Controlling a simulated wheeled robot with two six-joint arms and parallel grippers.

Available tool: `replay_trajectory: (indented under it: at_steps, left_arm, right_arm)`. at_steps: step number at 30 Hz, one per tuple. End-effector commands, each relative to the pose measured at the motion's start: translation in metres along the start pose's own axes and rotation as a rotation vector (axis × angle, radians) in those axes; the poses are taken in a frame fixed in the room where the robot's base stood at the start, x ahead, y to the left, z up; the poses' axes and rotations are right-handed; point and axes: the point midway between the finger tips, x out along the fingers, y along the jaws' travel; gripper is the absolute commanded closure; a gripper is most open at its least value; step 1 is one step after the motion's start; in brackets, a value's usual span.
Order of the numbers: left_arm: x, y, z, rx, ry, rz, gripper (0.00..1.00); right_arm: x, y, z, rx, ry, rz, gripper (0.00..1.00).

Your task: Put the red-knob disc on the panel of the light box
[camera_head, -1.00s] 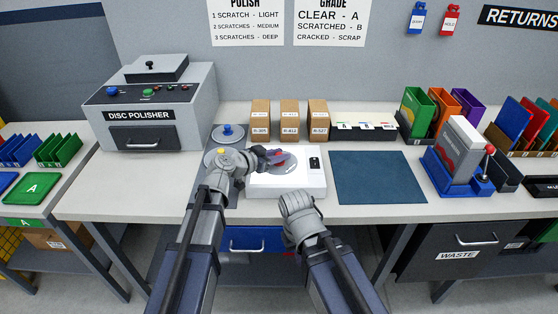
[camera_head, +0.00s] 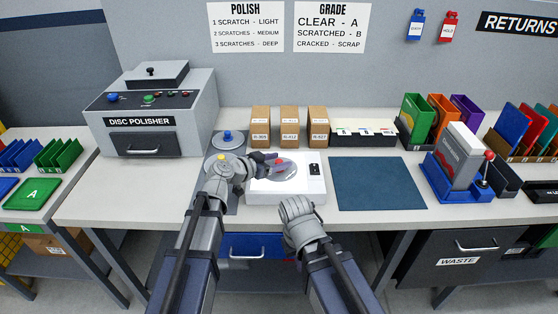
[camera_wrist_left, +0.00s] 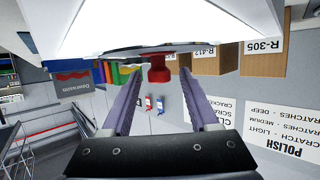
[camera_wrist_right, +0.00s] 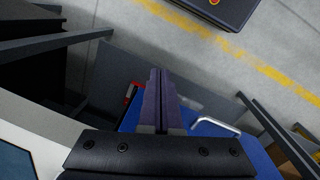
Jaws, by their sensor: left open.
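The clear disc (camera_head: 287,174) with its red knob (camera_head: 279,162) lies on the panel of the white light box (camera_head: 300,197) in the head view. In the left wrist view, which is upside down, the red knob (camera_wrist_left: 158,70) points away from the box (camera_wrist_left: 190,20). My left gripper (camera_head: 268,160) is open, its fingers (camera_wrist_left: 158,95) spread to either side of the knob with gaps showing. My right gripper (camera_head: 291,207) is low in front of the light box; its fingers (camera_wrist_right: 160,95) are together and hold nothing visible.
A blue-knob disc (camera_head: 227,138) sits on the grey mat left of the box. Small cardboard boxes (camera_head: 289,125) stand behind it. A dark blue mat (camera_head: 377,183) lies clear at right. The disc polisher (camera_head: 150,115) is at far left, a blue-based device (camera_head: 460,160) at right.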

Motion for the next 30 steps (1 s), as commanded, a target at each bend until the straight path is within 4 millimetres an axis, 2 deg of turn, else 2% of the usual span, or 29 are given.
replay_trajectory:
  at_steps: [1,9,15,21,30]
  left_arm:
    - [-0.012,0.001,-0.002,-0.001,0.000,-0.002,0.39]
    - [-0.070,0.002,-0.002,-0.001,0.000,-0.004,0.39]
    - [-0.100,0.001,-0.002,0.000,0.000,-0.003,0.39]
    - [-0.114,0.000,0.000,-0.001,0.000,-0.002,0.39]
    - [-0.116,0.000,0.000,0.000,0.000,-0.001,0.39]
  right_arm:
    - [-0.006,0.001,0.000,0.000,0.000,0.000,1.00]
    - [-0.026,0.003,0.002,0.000,0.000,0.000,1.00]
    - [-0.035,0.003,0.002,0.000,0.000,0.000,1.00]
    - [-0.039,0.004,0.002,0.000,0.000,0.000,1.00]
    - [-0.039,0.004,0.002,0.000,0.000,0.000,1.00]
